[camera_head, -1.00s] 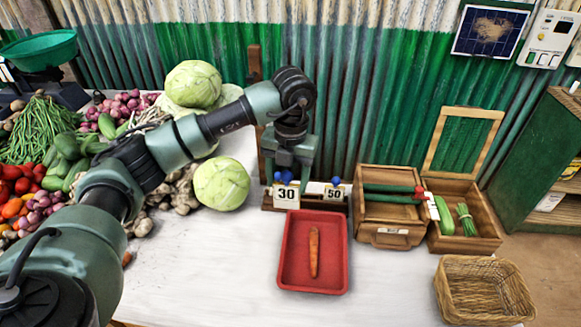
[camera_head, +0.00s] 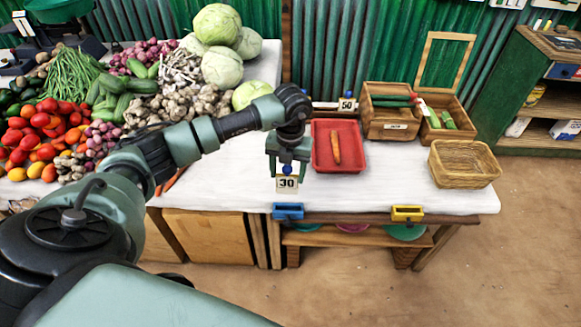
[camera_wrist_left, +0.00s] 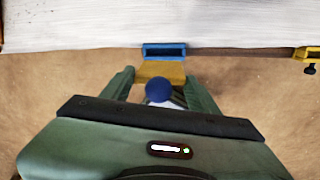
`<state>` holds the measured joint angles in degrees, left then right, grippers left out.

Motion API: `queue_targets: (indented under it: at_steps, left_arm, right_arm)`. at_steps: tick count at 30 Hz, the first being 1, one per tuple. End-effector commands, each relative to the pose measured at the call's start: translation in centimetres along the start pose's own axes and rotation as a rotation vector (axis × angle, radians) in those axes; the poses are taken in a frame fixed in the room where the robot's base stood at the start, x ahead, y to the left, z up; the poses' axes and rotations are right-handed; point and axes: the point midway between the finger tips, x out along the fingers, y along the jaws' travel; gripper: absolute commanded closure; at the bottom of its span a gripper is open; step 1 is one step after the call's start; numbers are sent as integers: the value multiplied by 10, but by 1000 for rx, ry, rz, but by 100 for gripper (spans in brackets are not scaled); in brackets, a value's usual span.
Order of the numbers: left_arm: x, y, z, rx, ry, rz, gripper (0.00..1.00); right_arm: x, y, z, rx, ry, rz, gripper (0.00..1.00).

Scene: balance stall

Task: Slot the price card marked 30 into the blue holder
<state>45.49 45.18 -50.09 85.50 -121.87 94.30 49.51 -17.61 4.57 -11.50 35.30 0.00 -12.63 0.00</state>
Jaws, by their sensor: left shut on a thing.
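The price card marked 30 (camera_head: 287,183) hangs upright from my left gripper (camera_head: 287,165), which is shut on its blue knob. The blue knob (camera_wrist_left: 159,90) also shows between the fingers of my left gripper (camera_wrist_left: 160,85) in the left wrist view. The blue holder (camera_head: 288,211) is fixed at the table's front edge, just below the card in the head view. The blue holder (camera_wrist_left: 164,50) lies beyond the fingertips in the left wrist view. Card and holder look apart. My right gripper is not in view.
A yellow holder (camera_head: 407,213) sits further right along the front edge. A red tray (camera_head: 322,162) with a carrot, a wicker basket (camera_head: 464,183) and a wooden box (camera_head: 391,130) stand on the table. The card marked 50 (camera_head: 347,104) stands behind the tray. Vegetables fill the left.

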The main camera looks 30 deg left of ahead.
Motion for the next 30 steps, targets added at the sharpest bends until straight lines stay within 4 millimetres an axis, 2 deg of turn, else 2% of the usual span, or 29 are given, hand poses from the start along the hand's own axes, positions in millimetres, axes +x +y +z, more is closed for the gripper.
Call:
queue_targets:
  at_steps: [9,21,30]
  left_arm:
    - [12,-1,0,0,1,0,79]
    - [36,-2,-1,1,1,-1,79]
    - [53,-3,0,1,1,-1,79]
  right_arm:
    - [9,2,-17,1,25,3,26]
    - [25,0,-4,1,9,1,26]
    - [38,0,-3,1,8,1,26]
